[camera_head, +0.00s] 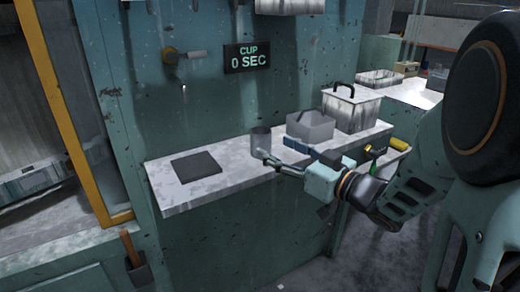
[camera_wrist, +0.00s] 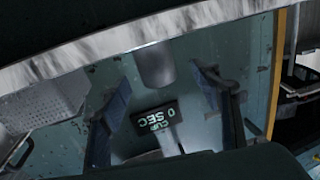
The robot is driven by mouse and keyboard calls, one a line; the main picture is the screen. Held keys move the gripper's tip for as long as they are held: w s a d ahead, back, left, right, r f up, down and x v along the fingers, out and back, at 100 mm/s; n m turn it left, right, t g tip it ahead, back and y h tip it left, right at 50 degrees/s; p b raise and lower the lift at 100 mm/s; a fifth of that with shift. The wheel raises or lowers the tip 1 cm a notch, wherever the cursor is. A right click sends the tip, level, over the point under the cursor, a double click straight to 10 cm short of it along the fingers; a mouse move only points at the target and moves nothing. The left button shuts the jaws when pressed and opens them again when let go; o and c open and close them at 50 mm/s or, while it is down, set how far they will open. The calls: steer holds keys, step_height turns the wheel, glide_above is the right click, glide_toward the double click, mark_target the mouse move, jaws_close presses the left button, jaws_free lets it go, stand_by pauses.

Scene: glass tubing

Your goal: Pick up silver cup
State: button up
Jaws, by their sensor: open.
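The silver cup (camera_head: 261,138) stands upright on the grey, stained shelf (camera_head: 225,178), to the right of a dark square plate. My gripper (camera_head: 268,158) reaches in from the right with its fingers open, close to the cup's lower front side. In the wrist view the cup (camera_wrist: 155,66) shows upside down near the shelf's edge, in line with the gap between the two open fingers (camera_wrist: 163,82). Nothing is held. I cannot tell whether a finger touches the cup.
A dark square plate (camera_head: 195,167) lies on the shelf at left. A sign reading "CUP 0 SEC" (camera_head: 247,56) hangs on the wall.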

mark_target(269, 144)
steer(key=x, duration=0.2)
steer(key=b+x, duration=0.1)
steer(key=x, duration=0.1)
steer(key=b+x, duration=0.1)
steer(key=x, duration=0.2)
steer(key=shift+w+d+f, duration=0.15)
steer(key=shift+w+f, duration=0.15)
steer(key=c, duration=1.3)
steer(key=shift+o, duration=0.2)
steer(key=shift+r, duration=0.15)
